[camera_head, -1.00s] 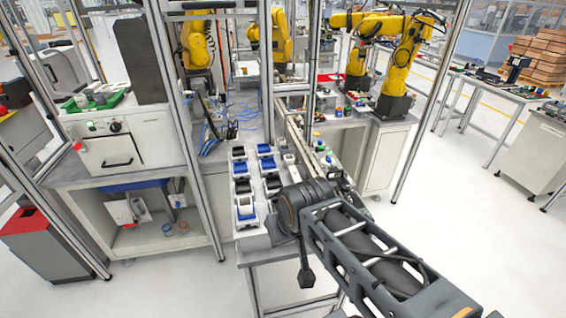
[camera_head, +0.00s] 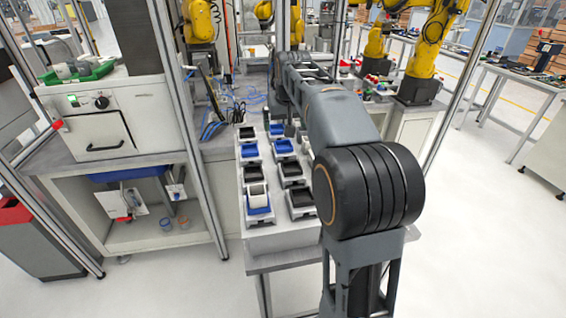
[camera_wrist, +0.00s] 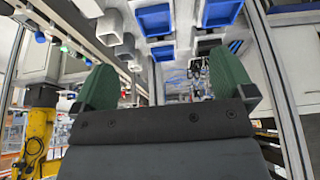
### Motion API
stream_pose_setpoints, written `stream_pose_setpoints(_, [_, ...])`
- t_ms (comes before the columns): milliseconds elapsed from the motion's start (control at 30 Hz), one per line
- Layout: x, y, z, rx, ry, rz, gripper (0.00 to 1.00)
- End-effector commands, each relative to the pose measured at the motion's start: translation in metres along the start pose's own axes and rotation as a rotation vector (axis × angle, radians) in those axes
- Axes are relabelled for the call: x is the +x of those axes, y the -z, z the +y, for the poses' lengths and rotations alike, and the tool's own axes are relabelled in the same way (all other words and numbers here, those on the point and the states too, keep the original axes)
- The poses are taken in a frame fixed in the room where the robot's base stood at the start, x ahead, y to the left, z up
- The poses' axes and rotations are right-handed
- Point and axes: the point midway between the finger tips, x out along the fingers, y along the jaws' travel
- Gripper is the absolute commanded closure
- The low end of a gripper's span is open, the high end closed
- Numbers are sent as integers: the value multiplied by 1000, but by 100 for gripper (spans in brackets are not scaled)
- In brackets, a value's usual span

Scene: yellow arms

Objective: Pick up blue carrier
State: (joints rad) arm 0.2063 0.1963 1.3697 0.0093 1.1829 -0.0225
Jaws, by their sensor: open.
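In the head view, carriers stand in two columns on the light table (camera_head: 285,240). Blue carriers show at the left column (camera_head: 249,151), the right column (camera_head: 283,146) and the far right (camera_head: 276,129). In the wrist view, blue carriers (camera_wrist: 154,18) and (camera_wrist: 221,12) show at the top, beyond the fingertips. My gripper (camera_wrist: 165,80) has two green fingers spread wide with nothing between them. In the head view my arm hides it.
Black carriers (camera_head: 301,201), (camera_head: 252,174) stand among the blue ones. Metal frame posts (camera_head: 178,110) rise left of the table. A white machine (camera_head: 105,125) stands at the left. Yellow robot arms (camera_head: 432,45) stand behind. Floor at the right is clear.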

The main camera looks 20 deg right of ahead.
Motion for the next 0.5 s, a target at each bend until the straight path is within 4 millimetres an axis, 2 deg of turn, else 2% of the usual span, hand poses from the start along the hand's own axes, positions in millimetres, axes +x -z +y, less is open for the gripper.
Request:
stream_pose_setpoints(33, [13, 5, 4, 6, -2, -1, 0])
stream_pose_setpoints(200, [34, 17, 10, 14, -6, -3, 0])
stream_pose_setpoints(500, [85, 19, 10, 13, -6, -3, 0])
